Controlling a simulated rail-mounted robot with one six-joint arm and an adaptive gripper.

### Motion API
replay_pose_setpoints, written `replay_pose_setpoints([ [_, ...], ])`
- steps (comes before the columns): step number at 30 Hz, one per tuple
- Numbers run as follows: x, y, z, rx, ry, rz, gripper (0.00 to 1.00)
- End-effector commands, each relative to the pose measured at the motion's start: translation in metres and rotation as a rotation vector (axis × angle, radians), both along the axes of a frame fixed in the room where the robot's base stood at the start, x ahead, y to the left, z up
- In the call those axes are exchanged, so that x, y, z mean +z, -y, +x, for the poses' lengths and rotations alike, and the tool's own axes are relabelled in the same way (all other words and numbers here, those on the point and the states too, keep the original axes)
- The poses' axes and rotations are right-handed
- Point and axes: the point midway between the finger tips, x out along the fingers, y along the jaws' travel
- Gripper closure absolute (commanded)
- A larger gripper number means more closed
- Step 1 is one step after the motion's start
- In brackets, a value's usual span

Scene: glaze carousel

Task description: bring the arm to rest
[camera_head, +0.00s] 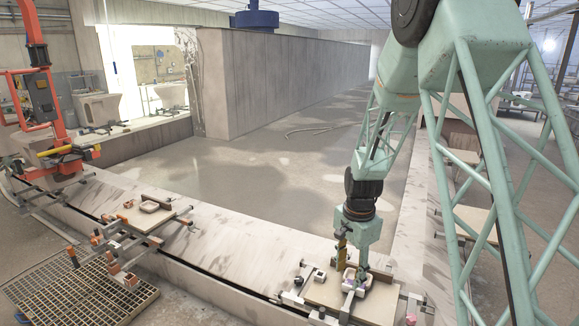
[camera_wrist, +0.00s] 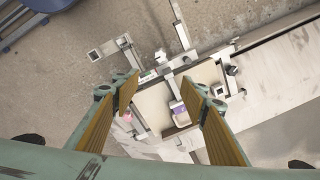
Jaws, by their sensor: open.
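My arm is mint-green lattice and reaches down from the upper right in the head view. My gripper (camera_head: 353,262) points down above a pale board (camera_head: 375,305) at the near end of the bench. In the wrist view my gripper (camera_wrist: 165,98) has its two yellow-brown fingers spread wide, with nothing held between them. The board (camera_wrist: 152,108) shows below the fingers, with a small white and purple item (camera_wrist: 180,113) on it. Contact between fingers and item cannot be told in the head view.
Metal clamps (camera_wrist: 128,50) surround the board. A second clamped board (camera_head: 135,215) lies left on the pale curved bench (camera_head: 235,240). An orange stand (camera_head: 38,85) rises at far left. A metal grate (camera_head: 75,290) lies in front. The floor (camera_head: 270,160) beyond is mostly open.

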Motion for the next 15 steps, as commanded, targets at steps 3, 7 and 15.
replay_pose_setpoints([
  [3, 0.017, 0.0, -0.005, 0.022, 0.009, -0.001, 0.6],
  [7, 0.039, 0.0, -0.015, 0.057, 0.017, -0.005, 0.6],
  [15, 0.088, -0.001, -0.038, 0.137, 0.038, -0.013, 0.6],
])
